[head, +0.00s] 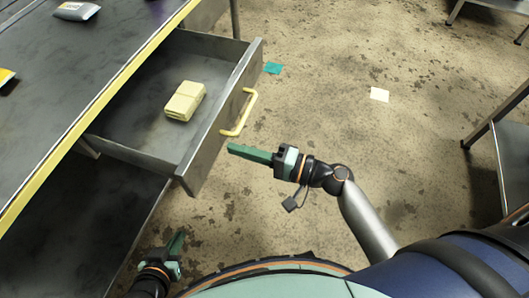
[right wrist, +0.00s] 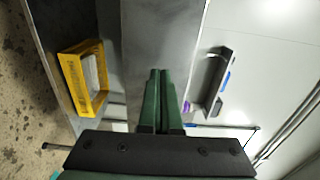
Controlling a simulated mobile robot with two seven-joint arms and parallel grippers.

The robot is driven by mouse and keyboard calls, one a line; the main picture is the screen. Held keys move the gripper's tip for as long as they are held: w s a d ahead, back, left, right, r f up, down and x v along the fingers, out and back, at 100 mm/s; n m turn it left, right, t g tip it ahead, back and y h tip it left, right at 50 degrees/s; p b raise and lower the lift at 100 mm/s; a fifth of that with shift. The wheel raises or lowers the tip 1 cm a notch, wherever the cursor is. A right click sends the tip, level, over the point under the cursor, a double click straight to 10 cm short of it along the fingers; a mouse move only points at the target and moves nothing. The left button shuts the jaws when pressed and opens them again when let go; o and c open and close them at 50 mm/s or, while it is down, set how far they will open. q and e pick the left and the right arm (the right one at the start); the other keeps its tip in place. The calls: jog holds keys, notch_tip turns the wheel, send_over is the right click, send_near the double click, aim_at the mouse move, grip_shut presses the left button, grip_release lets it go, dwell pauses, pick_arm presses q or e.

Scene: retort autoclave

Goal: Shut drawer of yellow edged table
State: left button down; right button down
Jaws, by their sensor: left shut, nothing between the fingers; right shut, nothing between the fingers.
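The grey table (head: 100,97) with a yellow edge fills the left of the head view. Its grey drawer (head: 150,129) is pulled out, with a yellow bar handle (head: 245,112) on its front panel. A pale yellow folded bundle (head: 185,101) lies inside. My right gripper (head: 232,149) is shut and empty, its fingers pointing left at the outer side of the drawer front, below the handle. I cannot tell whether the tips touch the panel. Its shut fingers also show in the right wrist view (right wrist: 160,75). My left gripper (head: 179,236) is shut and empty, low beside the table.
A pouch (head: 76,11) lies on the tabletop. A teal piece (head: 273,68) and a pale square (head: 380,95) lie on the stained floor. Another metal table (head: 500,145) stands at right. The right wrist view shows a yellow crate (right wrist: 72,82). Floor before the drawer is mostly clear.

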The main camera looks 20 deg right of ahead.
aim_at(214, 143)
pick_arm(q)
jog(key=shift+d+r, duration=0.1)
jog(key=shift+r, duration=0.05)
pick_arm(e)
jog(key=shift+x, duration=1.6)
